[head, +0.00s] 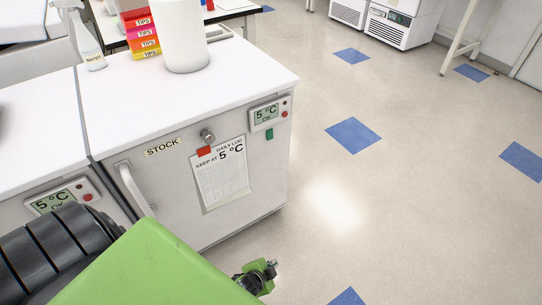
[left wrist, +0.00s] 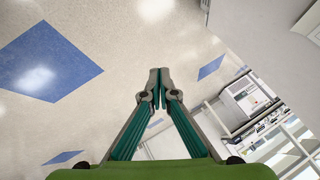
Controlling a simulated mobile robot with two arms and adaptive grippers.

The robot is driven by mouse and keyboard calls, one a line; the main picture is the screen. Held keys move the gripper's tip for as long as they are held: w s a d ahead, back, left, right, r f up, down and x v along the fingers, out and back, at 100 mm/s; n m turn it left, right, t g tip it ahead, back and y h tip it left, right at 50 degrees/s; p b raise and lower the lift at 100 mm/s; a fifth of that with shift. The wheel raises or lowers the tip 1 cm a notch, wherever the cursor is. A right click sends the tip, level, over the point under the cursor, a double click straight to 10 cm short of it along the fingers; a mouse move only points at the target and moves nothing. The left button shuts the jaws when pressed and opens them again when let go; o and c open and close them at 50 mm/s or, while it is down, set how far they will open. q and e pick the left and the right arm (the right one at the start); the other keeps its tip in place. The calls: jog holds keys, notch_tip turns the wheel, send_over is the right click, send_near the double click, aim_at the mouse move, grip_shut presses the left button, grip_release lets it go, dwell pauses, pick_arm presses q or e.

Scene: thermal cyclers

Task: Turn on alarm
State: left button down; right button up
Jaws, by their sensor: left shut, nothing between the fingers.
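The white STOCK unit (head: 140,170) has a small display panel (head: 265,114) reading "5 °C OK" at the upper right of its front, with small red spots beside the screen. A small green piece (head: 270,133) sits just below this panel. A second panel (head: 62,197) on the neighbouring unit at left also reads "5 °C OK". Which part is the alarm control I cannot tell. My left gripper (head: 268,270) is in front of and below the STOCK unit, apart from the panel. In the left wrist view its fingertips (left wrist: 159,72) meet, shut and empty. My right gripper is not in view.
A log sheet (head: 220,186) with a red clip, a lock (head: 207,136) and a door handle (head: 136,190) are on the STOCK front. A white bottle (head: 184,38), tip boxes (head: 140,36) and a water bottle (head: 86,40) stand on top.

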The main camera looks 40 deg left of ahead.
aim_at(273, 137)
pick_arm(q)
jog(key=w+a+r+m+t+y+b, duration=0.2)
jog(key=w+a+r+t+b, duration=0.15)
jog(key=w+r, duration=0.6)
jog(key=w+a+r+m+t+y+b, duration=0.1)
jog(key=w+a+r+t+b, duration=0.1)
jog(key=r, duration=0.7)
jog(key=w+a+r+m+t+y+b, duration=0.2)
jog(key=w+a+r, duration=0.3)
jog(key=r, duration=0.4)
jog(key=shift+a+y+b, duration=0.3)
jog(key=shift+a+b, duration=0.4)
jog(key=shift+b, duration=0.15)
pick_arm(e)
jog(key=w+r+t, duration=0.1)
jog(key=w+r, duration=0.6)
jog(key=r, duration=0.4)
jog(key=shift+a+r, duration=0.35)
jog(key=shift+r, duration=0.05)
